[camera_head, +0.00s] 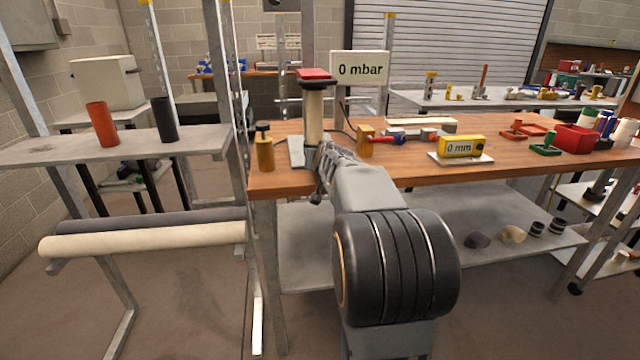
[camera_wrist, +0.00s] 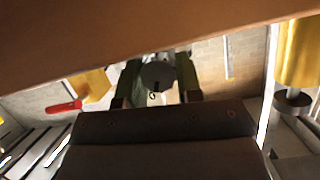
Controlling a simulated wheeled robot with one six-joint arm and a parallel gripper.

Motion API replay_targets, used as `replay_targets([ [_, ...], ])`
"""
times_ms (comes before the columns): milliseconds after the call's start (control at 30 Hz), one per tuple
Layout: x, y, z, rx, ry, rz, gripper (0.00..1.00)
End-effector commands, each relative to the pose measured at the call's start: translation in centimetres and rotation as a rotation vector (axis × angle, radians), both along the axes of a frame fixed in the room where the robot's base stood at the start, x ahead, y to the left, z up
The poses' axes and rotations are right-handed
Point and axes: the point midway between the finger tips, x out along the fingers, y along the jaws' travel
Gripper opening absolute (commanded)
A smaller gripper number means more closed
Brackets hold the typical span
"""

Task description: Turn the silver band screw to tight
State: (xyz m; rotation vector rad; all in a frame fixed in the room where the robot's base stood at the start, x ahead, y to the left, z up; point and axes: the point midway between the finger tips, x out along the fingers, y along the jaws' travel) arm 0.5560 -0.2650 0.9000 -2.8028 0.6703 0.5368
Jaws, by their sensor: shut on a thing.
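A cream upright pipe (camera_head: 314,116) with a dark collar and a red cap (camera_head: 313,74) stands on a grey plate (camera_head: 297,150) at the workbench's near left. My gripper (camera_head: 318,172) is low by the pipe's foot in the head view, partly hidden by my own arm. In the wrist view both fingers of my gripper (camera_wrist: 157,80) close around a round grey head, which looks like the silver band screw (camera_wrist: 157,74). The band itself is not clear in either view. A sign (camera_head: 360,69) behind the pipe reads "0 mbar".
A brass canister (camera_head: 265,153) stands close left of the pipe. A brass block (camera_head: 364,138), a red-handled tool (camera_head: 386,140) and a yellow "0 mm" gauge (camera_head: 461,147) are to the right. A rack with rolls (camera_head: 145,238) stands left.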

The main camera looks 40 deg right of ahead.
Motion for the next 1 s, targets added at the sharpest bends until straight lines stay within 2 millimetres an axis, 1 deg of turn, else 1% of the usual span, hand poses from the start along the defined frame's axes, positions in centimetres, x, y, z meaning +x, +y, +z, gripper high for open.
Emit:
replay_targets([
  [33, 0.0, -0.2, -1.2, 0.023, -0.021, -0.003, 0.09],
  [200, -0.1, -0.2, -0.7, 0.122, -0.064, -0.003, 0.09],
  [600, -0.2, -0.2, -0.3, 0.326, -0.159, -0.001, 0.09],
  [1000, -0.2, -0.2, 0.0, 0.403, -0.195, 0.001, 0.09],
])
